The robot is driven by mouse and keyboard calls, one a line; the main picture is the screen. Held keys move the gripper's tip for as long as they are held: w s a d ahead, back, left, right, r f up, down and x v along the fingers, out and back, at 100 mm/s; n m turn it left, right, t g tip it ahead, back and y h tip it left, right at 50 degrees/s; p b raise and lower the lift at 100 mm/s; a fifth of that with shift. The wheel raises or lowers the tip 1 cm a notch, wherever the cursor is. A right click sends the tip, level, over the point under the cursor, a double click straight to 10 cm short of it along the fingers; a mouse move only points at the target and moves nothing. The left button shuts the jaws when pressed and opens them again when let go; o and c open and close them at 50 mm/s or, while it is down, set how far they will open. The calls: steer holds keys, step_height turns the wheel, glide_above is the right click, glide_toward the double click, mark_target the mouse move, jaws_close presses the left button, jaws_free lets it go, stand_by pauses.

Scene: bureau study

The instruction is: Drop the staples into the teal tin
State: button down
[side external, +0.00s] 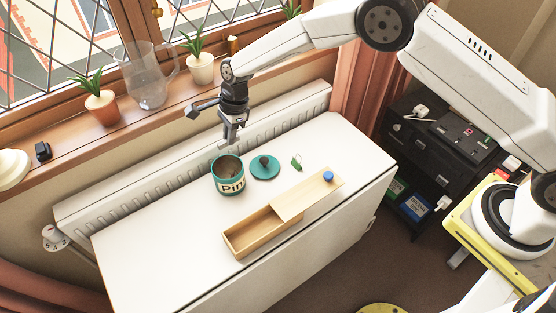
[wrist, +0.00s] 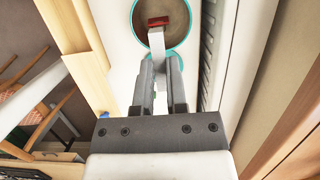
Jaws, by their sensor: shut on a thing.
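The open teal tin (side external: 229,182), with a cream label reading "Pin", stands upright on the white top; in the wrist view its teal rim (wrist: 136,22) shows beyond the fingers. My gripper (side external: 230,141) is above the tin, pointing down. In the wrist view my gripper (wrist: 160,75) is shut on a pale grey strip, the staples (wrist: 157,48), whose far end overlaps the tin's mouth. A small red piece (wrist: 158,21) shows at that end; I cannot tell whether it is on the strip or in the tin. The staples are above the tin.
A teal lid (side external: 265,167) with a dark knob lies right of the tin. A small green item (side external: 297,162) lies further right. A long wooden box (side external: 265,232) with a partly slid lid is in front. Potted plants and a glass jug (side external: 150,80) stand on the sill.

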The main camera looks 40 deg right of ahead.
steer(key=shift+d+x, duration=0.2)
steer(key=shift+x, duration=0.55)
steer(key=shift+d+x, duration=0.15)
steer(key=shift+x, duration=0.6)
steer(key=shift+f, duration=0.1)
steer(key=c, duration=0.6)
jaws_free()
steer(key=shift+r, duration=0.2)
steer(key=shift+v, duration=3.75)
steer(key=shift+d, duration=0.15)
